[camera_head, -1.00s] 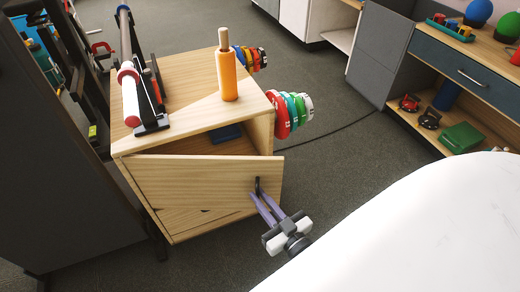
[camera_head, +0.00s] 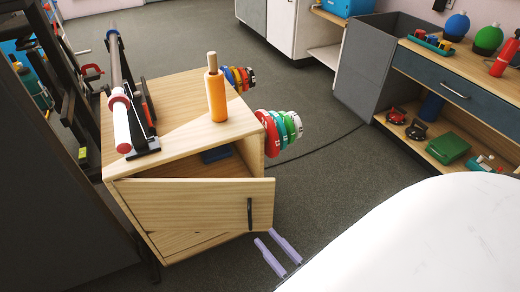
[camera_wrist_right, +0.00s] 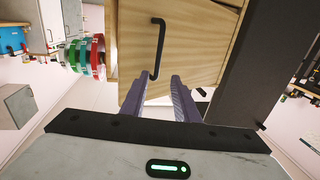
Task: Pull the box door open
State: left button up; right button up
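The wooden box (camera_head: 175,147) stands on the floor at the left of the head view. Its door (camera_head: 190,205) is swung partly open, with a gap at the top and a dark handle (camera_head: 250,213) near its right edge. My right gripper (camera_head: 263,237) is just below and right of the handle, with its two purple fingers apart and nothing between them. In the right wrist view the open fingers (camera_wrist_right: 166,80) point at the door (camera_wrist_right: 185,50), and the handle (camera_wrist_right: 157,48) is ahead of them, apart. My left gripper is not in view.
A white rounded surface (camera_head: 420,235) fills the lower right. Grey floor (camera_head: 325,160) lies between.

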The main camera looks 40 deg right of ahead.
jog(key=shift+s, duration=0.75)
